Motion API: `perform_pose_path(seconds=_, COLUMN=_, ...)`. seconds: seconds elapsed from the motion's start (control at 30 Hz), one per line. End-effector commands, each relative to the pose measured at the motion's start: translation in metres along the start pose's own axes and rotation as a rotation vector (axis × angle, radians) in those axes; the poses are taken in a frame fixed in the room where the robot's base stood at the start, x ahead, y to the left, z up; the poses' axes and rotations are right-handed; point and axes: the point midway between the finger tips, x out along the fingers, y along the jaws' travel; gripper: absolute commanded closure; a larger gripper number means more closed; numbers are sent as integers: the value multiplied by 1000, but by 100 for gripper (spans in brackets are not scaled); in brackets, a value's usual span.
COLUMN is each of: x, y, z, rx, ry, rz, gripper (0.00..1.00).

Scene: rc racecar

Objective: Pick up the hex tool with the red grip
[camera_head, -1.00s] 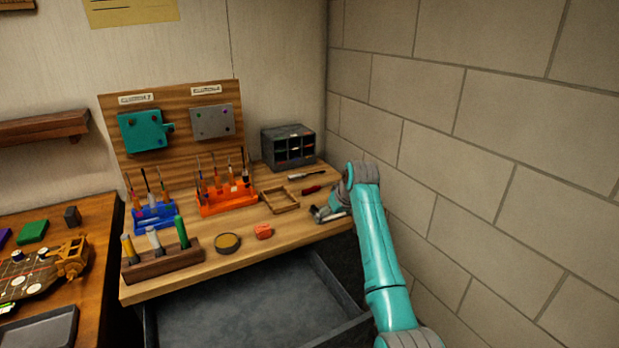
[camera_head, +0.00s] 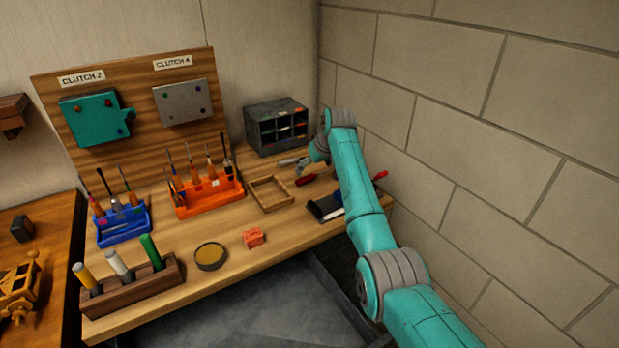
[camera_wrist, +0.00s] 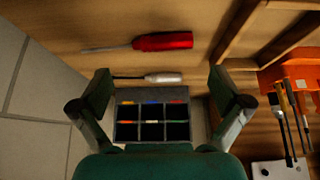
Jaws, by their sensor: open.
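In the wrist view my gripper (camera_wrist: 161,76) is open and empty. A second tool with a silver-white grip (camera_wrist: 163,78) lies between the fingertips in the picture; contact cannot be told. Another red tip (camera_head: 381,175) shows right of my arm, the rest hidden.
A grey drawer cabinet (camera_head: 278,127) stands behind the tools. A wooden tray (camera_head: 252,196) and an orange tool rack (camera_head: 209,198) stand to the left. A black item (camera_head: 323,209) lies by the front edge, partly behind my arm. A block wall (camera_head: 470,110) closes the right side.

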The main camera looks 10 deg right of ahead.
Motion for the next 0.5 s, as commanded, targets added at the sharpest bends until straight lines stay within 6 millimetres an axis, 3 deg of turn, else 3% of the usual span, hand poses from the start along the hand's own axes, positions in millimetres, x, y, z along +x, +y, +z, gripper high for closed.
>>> perform_pose_path(seconds=0.5, x=41, y=-6, z=-4, rx=0, ry=-3, rz=-2, gripper=0)
